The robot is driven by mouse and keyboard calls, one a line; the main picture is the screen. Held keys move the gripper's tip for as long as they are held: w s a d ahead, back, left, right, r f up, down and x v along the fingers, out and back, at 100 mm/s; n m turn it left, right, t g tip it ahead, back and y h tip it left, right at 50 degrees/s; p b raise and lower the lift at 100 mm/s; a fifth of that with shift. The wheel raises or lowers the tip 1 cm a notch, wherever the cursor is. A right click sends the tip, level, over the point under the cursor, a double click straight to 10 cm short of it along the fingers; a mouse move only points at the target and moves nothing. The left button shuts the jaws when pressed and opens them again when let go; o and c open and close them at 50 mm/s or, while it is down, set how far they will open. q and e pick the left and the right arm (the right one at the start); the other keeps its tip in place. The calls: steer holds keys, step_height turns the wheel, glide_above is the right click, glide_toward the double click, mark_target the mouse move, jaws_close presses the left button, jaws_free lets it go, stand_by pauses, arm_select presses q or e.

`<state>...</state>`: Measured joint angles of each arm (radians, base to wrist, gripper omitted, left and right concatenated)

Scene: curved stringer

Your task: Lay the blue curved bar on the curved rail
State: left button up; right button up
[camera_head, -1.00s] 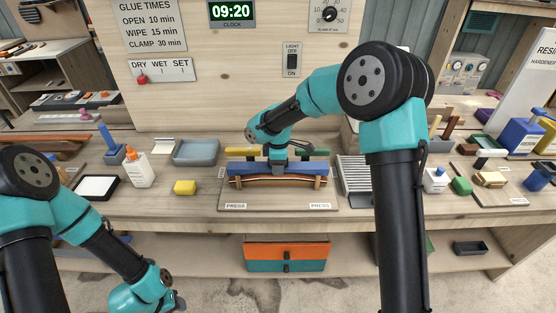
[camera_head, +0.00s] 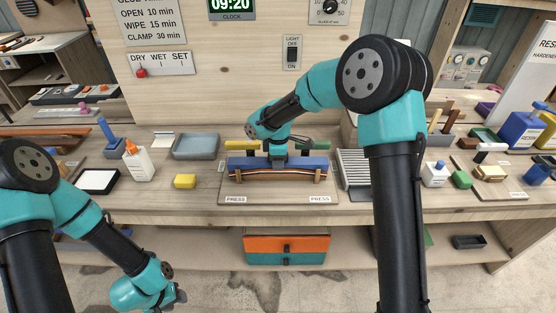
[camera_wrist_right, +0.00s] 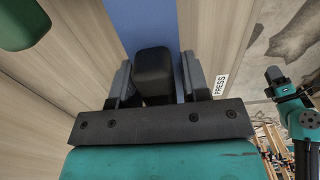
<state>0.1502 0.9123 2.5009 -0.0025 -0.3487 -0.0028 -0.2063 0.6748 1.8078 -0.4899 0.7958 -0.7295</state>
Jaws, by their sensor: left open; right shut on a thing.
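The blue curved bar (camera_head: 308,162) lies across the middle of the bench, directly over the curved rail with its brown arched strips (camera_head: 278,174). Bar and rail are lined up lengthwise; whether they touch along their whole length I cannot tell. My right gripper (camera_head: 278,158) is over the middle of the bar. In the right wrist view, its fingers are shut on a black block (camera_wrist_right: 154,75), which looks like a grip on the blue bar (camera_wrist_right: 145,22). My left gripper (camera_head: 176,296) is open and empty at the lower left, in front of the bench.
Yellow (camera_head: 240,145) and green (camera_head: 316,145) handled items stand behind the bar. A ribbed grey rack (camera_head: 354,174) is close on the right.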

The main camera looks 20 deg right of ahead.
steer(key=shift+f, duration=0.15)
steer(key=o, duration=1.6)
steer(key=shift+o, duration=0.2)
steer(key=shift+r, duration=4)
steer(key=shift+d, duration=0.1)
